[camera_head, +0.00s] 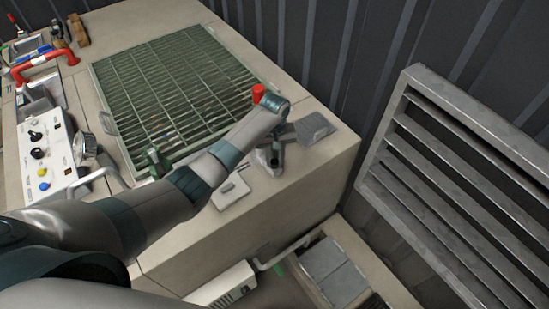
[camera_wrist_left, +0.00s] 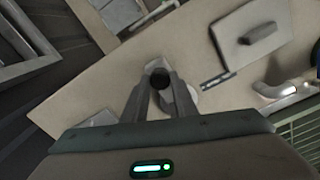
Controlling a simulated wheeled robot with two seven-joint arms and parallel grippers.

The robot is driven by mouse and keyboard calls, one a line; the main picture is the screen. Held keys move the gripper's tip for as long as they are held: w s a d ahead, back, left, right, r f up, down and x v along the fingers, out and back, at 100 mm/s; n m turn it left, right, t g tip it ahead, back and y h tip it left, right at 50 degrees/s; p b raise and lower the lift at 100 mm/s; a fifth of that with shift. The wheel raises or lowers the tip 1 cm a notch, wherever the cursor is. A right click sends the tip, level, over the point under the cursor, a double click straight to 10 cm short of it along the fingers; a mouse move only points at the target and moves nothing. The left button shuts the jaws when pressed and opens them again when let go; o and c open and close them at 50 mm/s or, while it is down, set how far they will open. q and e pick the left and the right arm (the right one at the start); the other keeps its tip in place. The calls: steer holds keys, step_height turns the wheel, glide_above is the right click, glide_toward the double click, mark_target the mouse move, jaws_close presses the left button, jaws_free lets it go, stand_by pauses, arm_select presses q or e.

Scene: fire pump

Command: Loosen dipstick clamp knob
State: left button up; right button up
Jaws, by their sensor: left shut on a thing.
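The knob (camera_wrist_left: 160,79) is a dark round thing between my left gripper's fingertips in the left wrist view. It sits on a pale fitting on the beige pump housing (camera_head: 298,205). My left gripper (camera_head: 268,160) reaches down over the housing's right part in the head view. Its two fingers (camera_wrist_left: 161,92) stand on either side of the knob and are shut on it. In the head view the knob is mostly hidden by the gripper, and the dipstick cannot be made out. My right gripper is not in view.
A green grating (camera_head: 165,85) covers the housing top. A red cylinder (camera_head: 258,93) shows beside my left wrist. A handled plate (camera_head: 230,192) and a grey plate (camera_head: 314,127) lie near the gripper. A control panel (camera_head: 45,150) stands left, a louvred panel (camera_head: 460,190) right.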

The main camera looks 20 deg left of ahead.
arm_select(q)
steer(key=shift+w+r+n, duration=0.15)
steer(key=shift+n, duration=0.35)
steer(key=o, duration=0.8)
steer(key=shift+o, duration=1.2)
